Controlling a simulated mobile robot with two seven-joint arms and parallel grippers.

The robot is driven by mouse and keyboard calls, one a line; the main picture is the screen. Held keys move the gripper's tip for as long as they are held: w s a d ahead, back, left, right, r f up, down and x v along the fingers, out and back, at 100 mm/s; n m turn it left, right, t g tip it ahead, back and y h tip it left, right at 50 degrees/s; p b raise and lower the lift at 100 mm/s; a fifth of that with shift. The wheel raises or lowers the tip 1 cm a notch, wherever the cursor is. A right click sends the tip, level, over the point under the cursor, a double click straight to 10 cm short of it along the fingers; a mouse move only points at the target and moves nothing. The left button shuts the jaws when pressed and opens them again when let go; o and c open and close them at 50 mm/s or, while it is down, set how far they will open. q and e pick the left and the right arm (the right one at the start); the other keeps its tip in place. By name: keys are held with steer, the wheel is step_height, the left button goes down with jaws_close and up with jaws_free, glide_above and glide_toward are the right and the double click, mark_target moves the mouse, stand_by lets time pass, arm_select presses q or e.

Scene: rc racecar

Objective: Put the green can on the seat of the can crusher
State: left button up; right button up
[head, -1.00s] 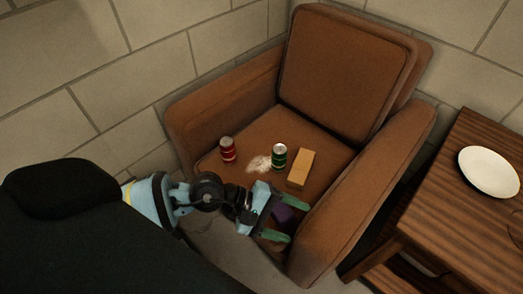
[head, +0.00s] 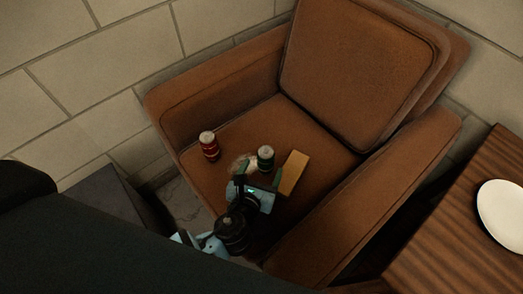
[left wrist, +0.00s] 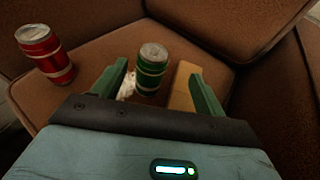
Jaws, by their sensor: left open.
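The green can (head: 265,158) stands upright on the seat of a brown armchair, between a red can and a tan block. My left gripper (head: 259,174) is open just in front of the green can, its fingers pointing toward it. In the left wrist view the green can (left wrist: 151,68) shows ahead, between the two green fingers (left wrist: 158,85); I cannot tell whether they touch it. No can crusher is clearly visible. My right gripper is not in view.
The red can (head: 209,146) stands to the left on the seat (head: 300,137). The tan block (head: 292,173) lies close to the right of the green can. A pale patch lies beside the can. The armrests flank the seat. A wooden table (head: 450,240) with a white plate (head: 503,216) is at right.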

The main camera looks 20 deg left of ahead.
arm_select(q)
steer(key=f, duration=0.1)
steer(key=n+g+y+b, duration=0.1)
steer(key=b, duration=0.2)
glide_above(265, 166)
steer(key=s, duration=0.1)
step_height(265, 166, down, 3)
steer(key=shift+s+d+r, duration=0.1)
steer(key=shift+w, duration=0.6)
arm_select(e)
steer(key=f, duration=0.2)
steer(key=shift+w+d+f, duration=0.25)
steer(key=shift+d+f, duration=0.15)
arm_select(q)
steer(key=shift+c, duration=0.3)
steer(key=c, duration=1.1)
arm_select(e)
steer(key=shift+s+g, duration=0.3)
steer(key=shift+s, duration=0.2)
